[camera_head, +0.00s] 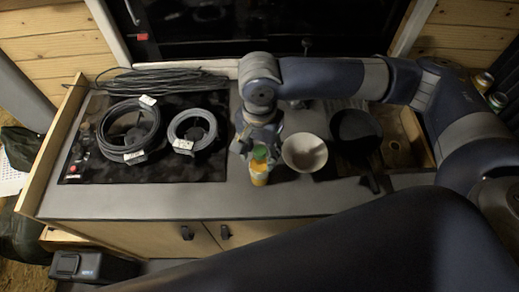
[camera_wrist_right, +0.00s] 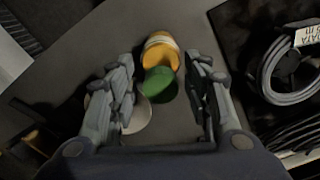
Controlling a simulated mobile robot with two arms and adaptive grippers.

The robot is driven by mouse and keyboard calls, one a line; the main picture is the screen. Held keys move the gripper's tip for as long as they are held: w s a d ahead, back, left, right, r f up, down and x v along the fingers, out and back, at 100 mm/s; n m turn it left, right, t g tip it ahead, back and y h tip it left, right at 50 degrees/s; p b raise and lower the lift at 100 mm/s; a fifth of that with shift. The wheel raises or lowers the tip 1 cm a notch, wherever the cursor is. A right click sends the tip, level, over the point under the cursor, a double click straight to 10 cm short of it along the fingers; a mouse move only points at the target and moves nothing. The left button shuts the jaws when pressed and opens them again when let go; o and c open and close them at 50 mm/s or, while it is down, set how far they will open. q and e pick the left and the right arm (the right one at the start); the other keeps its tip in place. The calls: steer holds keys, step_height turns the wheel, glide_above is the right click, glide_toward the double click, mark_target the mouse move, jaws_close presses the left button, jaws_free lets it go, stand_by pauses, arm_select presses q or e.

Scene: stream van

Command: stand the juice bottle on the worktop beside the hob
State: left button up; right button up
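The juice bottle (camera_head: 259,174), orange with a green cap, appears to stand upright on the worktop (camera_head: 290,199), right of the black hob (camera_head: 200,169) and apart from it. My right gripper (camera_head: 257,140) is above and behind the bottle, pointing down. In the right wrist view, the bottle (camera_wrist_right: 161,50) with its green cap (camera_wrist_right: 158,84) lies between the spread fingers (camera_wrist_right: 158,78). A gap shows on both sides, so the gripper looks open and holds nothing. My left gripper does not show.
A pale bowl (camera_head: 304,152) is just right of the bottle. A dark pan (camera_head: 355,128) is further right. Two cable coils (camera_head: 128,129) (camera_head: 193,130) lie on the hob, with a loose cable (camera_head: 160,82) behind. The worktop's front strip is clear.

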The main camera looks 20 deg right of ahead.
steer(key=shift+a+r, duration=0.1)
steer(key=shift+r, duration=0.1)
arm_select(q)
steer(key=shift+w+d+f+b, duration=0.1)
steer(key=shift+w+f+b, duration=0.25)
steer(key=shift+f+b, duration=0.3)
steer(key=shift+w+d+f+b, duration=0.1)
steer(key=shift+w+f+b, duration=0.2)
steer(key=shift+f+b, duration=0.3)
arm_select(e)
step_height(320, 180, up, 12)
